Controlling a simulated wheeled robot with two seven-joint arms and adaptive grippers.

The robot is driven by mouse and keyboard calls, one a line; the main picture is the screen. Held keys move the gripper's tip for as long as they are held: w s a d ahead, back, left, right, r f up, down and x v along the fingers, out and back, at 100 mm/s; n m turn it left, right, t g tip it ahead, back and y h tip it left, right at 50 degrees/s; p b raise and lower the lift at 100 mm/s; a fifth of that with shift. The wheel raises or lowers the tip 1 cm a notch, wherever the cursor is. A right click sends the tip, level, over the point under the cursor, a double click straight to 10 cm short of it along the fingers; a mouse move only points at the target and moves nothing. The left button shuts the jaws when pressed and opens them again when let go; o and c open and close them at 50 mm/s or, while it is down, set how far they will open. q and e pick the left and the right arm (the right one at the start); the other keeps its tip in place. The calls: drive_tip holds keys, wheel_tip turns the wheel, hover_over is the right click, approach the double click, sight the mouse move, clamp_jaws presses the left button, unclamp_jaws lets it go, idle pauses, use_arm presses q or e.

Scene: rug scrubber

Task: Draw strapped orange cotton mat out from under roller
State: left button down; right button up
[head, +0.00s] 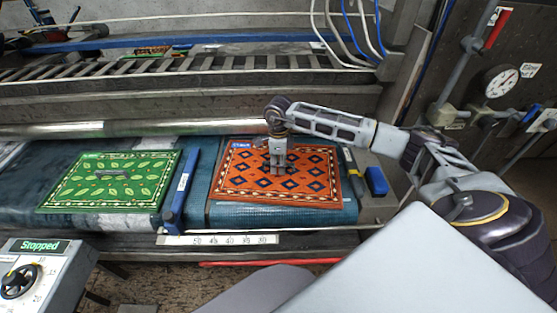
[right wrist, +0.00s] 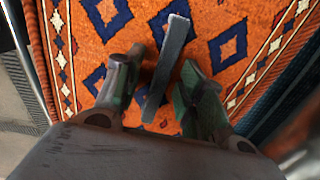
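The orange mat (head: 315,187) with dark blue diamonds and a patterned border lies flat on the teal belt. Its far edge is close to the metal roller (head: 170,127). A grey strap (right wrist: 167,70) stands out on the mat in the right wrist view. My right gripper (head: 278,172) is over the middle of the mat, pointing down. In the right wrist view its two fingers (right wrist: 155,90) are apart, one on each side of the strap, with gaps showing. The strap is largely hidden by the gripper in the head view. My left gripper is not in view.
A green leaf-patterned mat (head: 120,190) with a grey strap lies to the left, beyond a blue divider (head: 181,190). A blue block (head: 376,181) sits right of the orange mat. A control box (head: 45,275) reading "Stopped" stands front left. A ruler strip (head: 222,240) runs along the front edge.

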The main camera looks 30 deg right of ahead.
clamp_jaws()
idle(0.3)
drive_tip(key=shift+s+a+f, duration=0.1)
